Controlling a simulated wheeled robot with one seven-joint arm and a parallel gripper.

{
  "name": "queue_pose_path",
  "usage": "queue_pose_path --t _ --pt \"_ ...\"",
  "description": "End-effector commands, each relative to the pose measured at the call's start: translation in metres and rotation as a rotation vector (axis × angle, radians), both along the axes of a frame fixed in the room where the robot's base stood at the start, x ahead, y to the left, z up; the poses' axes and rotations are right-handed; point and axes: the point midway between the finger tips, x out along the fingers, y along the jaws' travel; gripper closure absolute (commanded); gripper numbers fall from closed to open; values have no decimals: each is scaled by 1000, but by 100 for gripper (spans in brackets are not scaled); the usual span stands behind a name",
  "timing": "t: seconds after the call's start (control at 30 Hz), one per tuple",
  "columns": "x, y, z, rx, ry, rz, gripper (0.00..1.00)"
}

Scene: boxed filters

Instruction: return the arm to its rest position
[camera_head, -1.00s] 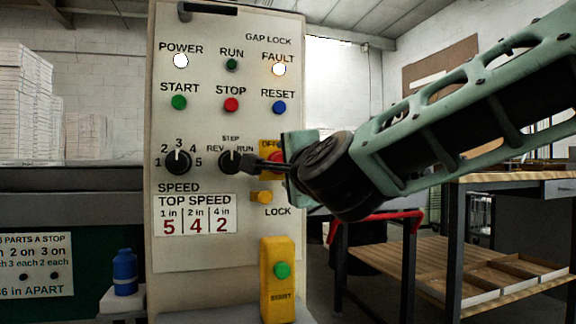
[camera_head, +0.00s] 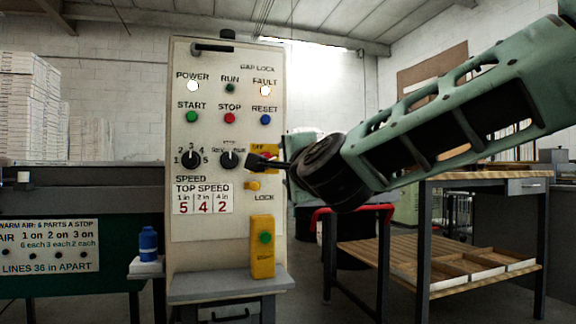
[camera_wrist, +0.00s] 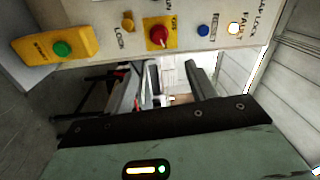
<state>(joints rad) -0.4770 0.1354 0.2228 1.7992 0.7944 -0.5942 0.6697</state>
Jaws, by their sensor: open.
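My arm (camera_head: 440,130) reaches in from the right of the head view, at about the height of the control panel's (camera_head: 208,240) knobs. My gripper (camera_head: 265,163) is at its left end, in front of the panel's right part, and overlaps the yellow-backed red switch in the picture. In the wrist view my gripper (camera_wrist: 168,88) has its fingers apart with nothing held between them. The panel's red switch (camera_wrist: 158,33) shows beyond the fingers there. I see no contact with the panel.
A wooden workbench (camera_head: 470,178) with a lower shelf stands right of the panel, below my arm. A blue bottle (camera_head: 148,243) stands on a small ledge to the left. Stacked white boxes (camera_head: 25,105) are at far left. A red-railed thing (camera_head: 350,208) is behind my gripper.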

Motion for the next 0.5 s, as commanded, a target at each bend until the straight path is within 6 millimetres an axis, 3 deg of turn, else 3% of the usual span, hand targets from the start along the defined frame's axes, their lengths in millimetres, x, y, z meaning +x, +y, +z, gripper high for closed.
queue_pose_path --t 0.5 --pt "-3 3 -6 -26 11 16 44"
